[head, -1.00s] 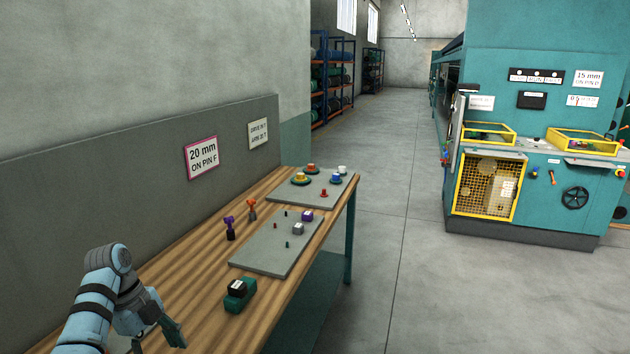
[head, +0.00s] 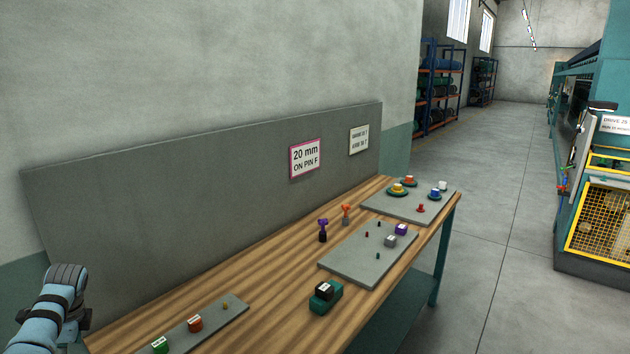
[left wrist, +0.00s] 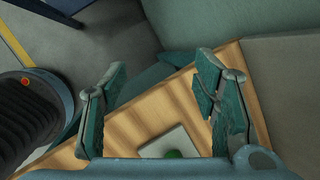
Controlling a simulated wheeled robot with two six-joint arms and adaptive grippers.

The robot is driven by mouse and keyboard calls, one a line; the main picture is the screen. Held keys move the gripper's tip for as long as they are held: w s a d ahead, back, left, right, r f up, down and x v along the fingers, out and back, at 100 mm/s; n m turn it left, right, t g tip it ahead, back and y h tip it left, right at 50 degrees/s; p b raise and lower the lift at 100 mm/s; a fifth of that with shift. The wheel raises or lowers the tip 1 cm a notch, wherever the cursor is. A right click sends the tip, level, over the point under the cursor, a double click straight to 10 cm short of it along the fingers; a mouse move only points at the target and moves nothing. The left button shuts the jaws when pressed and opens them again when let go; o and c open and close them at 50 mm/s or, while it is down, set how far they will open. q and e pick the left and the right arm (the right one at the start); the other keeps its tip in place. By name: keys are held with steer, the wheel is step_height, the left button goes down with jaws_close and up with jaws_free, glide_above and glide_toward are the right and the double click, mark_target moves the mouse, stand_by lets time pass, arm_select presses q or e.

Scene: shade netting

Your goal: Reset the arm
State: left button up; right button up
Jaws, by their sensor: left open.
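My left arm comes in at the lower left of the head view, and its gripper is hidden there or out of frame. In the left wrist view my left gripper (left wrist: 160,105) is open, with its two teal fingers spread apart and nothing between them. Below the fingers are the wooden bench (left wrist: 180,98) and part of a grey plate with a green piece (left wrist: 173,154) on it. In the head view the bench (head: 270,270) runs along the wall. My right gripper is not in view.
On the bench are a front plate (head: 215,322) with small coloured pieces, a green block (head: 325,299), a purple tool (head: 322,229), an orange tool (head: 346,213), a middle plate (head: 350,265) and a far plate (head: 400,209). A grey backboard (head: 220,190) stands behind.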

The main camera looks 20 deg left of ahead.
arm_select(q)
steer(key=s+a+f+n+t+y, duration=0.25)
steer(key=s+a+f, duration=0.25)
steer(key=s+f, duration=0.4)
steer(key=s+a+f+n+t+y, duration=0.1)
steer(key=s+a+f+n+y, duration=0.35)
steer(key=s, duration=0.65)
steer(key=s+d+f+h, duration=0.2)
steer(key=d+f+h, duration=0.1)
steer(key=d+f, duration=0.7)
steer(key=s+d+f+h, duration=0.2)
steer(key=s+d+f, duration=0.1)
steer(key=d+f, duration=0.7)
steer(key=s+d+f+n+h, duration=0.1)
steer(key=d+f, duration=0.3)
steer(key=d, duration=1.2)
steer(key=s+d+f+n+g+h, duration=0.1)
steer(key=d+f+h, duration=0.3)
steer(key=d, duration=1.1)
steer(key=shift+s+d+f, duration=0.35)
steer(key=shift+s+f, duration=0.1)
steer(key=shift+f, duration=0.25)
